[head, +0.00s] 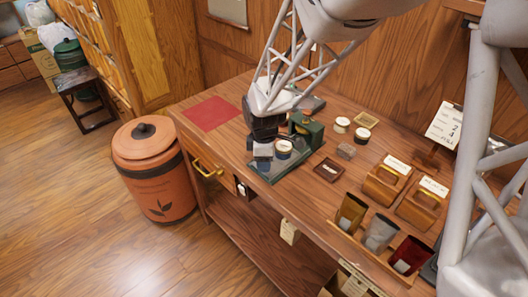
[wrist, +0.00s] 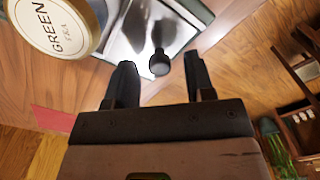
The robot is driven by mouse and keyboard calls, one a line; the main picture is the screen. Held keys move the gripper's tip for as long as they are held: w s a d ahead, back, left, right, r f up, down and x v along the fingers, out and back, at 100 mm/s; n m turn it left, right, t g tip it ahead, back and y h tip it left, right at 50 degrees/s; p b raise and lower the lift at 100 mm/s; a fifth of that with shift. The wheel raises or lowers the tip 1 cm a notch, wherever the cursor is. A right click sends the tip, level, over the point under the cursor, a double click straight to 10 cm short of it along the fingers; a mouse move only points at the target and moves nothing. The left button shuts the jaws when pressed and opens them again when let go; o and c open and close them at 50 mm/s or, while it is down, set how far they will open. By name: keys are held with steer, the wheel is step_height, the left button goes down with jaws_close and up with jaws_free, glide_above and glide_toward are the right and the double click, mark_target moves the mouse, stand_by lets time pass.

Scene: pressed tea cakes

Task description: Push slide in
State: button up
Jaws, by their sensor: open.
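A green-edged base (head: 268,174) lies on the table under my gripper (head: 262,152). In the wrist view, a shiny metallic plate, likely the slide (wrist: 138,38), sits in the pale green frame. A black round knob (wrist: 159,64) stands at its near edge. My gripper (wrist: 160,72) is open, and the knob appears between and just beyond its two dark fingertips; I cannot tell whether they touch. A tin labelled GREEN (wrist: 55,25) is close by, and it also shows beside my gripper in the head view (head: 284,146). The arm hides part of the base.
A dark green block (head: 308,127) stands behind the tin. A red mat (head: 211,113) lies at the left. An orange canister (head: 150,180) stands on the floor.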

mark_target(288, 142)
jaws_close()
stand_by(0.3)
steer(key=shift+w+d, duration=3.7)
jaws_free()
steer(key=shift+r, duration=3.95)
